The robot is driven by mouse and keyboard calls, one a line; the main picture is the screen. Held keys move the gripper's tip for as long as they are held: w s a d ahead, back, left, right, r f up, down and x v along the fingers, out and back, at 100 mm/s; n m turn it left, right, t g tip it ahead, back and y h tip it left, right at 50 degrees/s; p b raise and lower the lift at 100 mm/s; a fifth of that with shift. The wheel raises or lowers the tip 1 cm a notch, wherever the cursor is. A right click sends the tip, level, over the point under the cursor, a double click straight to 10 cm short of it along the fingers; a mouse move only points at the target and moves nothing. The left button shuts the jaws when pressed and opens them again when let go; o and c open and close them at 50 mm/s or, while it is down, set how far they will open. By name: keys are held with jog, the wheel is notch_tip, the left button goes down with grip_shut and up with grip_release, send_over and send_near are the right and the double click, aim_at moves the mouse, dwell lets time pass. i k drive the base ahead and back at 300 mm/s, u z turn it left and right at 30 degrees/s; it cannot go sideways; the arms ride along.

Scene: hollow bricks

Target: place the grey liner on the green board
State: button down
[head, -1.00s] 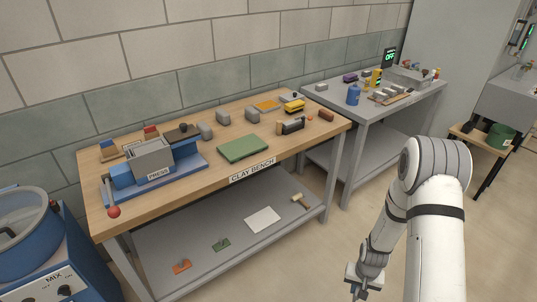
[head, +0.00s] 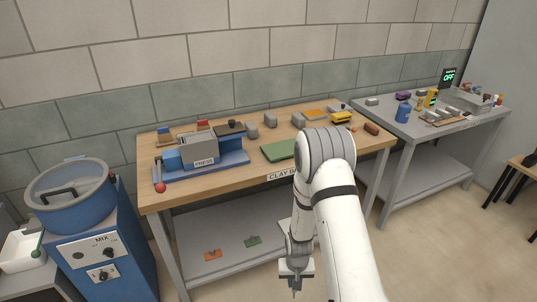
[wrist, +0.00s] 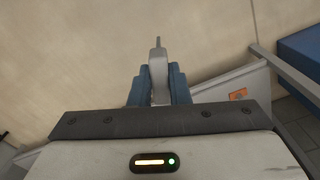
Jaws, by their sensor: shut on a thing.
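The green board (head: 276,152) lies flat on the wooden clay bench, right of the press. My arm hides its right part. My gripper (head: 295,274) hangs low in front of the bench, below the bench top and well away from the board. In the wrist view my gripper (wrist: 158,82) is shut on a slim grey piece with a thin tip, which I take to be the grey liner (wrist: 157,62). In the head view only a small tip shows under the jaws.
The press (head: 203,155) stands on the bench's left part. Grey blocks (head: 270,120) and a yellow item (head: 341,118) lie toward the back. A blue mixer (head: 90,230) stands at left, a grey table (head: 432,126) at right. Open floor lies in front.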

aim_at(284, 148)
jog(key=u, duration=0.45)
jog(key=i, duration=1)
jog(key=z, duration=0.5)
